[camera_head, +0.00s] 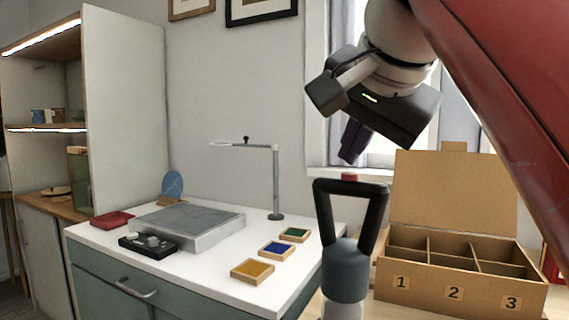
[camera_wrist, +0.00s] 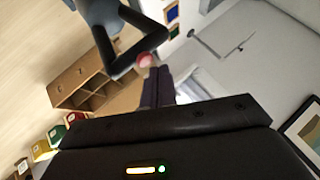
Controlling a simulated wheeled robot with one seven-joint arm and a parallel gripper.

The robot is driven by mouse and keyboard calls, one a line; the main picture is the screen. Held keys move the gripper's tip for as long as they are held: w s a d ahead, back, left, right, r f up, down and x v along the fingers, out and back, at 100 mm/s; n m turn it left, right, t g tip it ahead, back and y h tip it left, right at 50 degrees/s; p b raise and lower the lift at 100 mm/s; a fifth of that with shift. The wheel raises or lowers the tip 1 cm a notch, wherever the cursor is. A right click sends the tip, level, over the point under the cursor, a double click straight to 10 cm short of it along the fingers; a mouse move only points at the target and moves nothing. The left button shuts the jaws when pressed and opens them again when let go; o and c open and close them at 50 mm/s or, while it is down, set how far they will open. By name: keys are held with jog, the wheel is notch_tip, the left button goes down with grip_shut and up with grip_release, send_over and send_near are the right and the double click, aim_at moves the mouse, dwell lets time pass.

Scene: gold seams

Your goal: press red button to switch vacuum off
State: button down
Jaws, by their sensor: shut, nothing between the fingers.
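The red button (camera_head: 349,177) shows as a small red cap at the top of the black looped handle (camera_head: 318,215) in the head view. The handle stands upright on a blue-grey body (camera_head: 345,268), which looks like the vacuum. The red button also shows in the wrist view (camera_wrist: 145,60), close to the fingertips. My gripper (camera_head: 347,160) is shut and empty, its dark fingers pointing down just above the button. A small gap seems to show between them. In the wrist view the fingers (camera_wrist: 153,72) end beside the button. I cannot tell whether the vacuum is running.
A cardboard box (camera_head: 455,292) with numbered compartments stands right of the vacuum. A white-topped cabinet (camera_head: 200,268) at left bears a grey slab (camera_head: 190,222), a black control box (camera_head: 148,245), small colour trays (camera_head: 252,271) and a lamp stand (camera_head: 276,185). A window is behind my gripper.

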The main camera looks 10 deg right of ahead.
notch_tip(320, 180, up, 3)
jog(key=shift+r+p, duration=0.1)
jog(key=shift+p, duration=1.15)
jog(key=shift+r, duration=1.4)
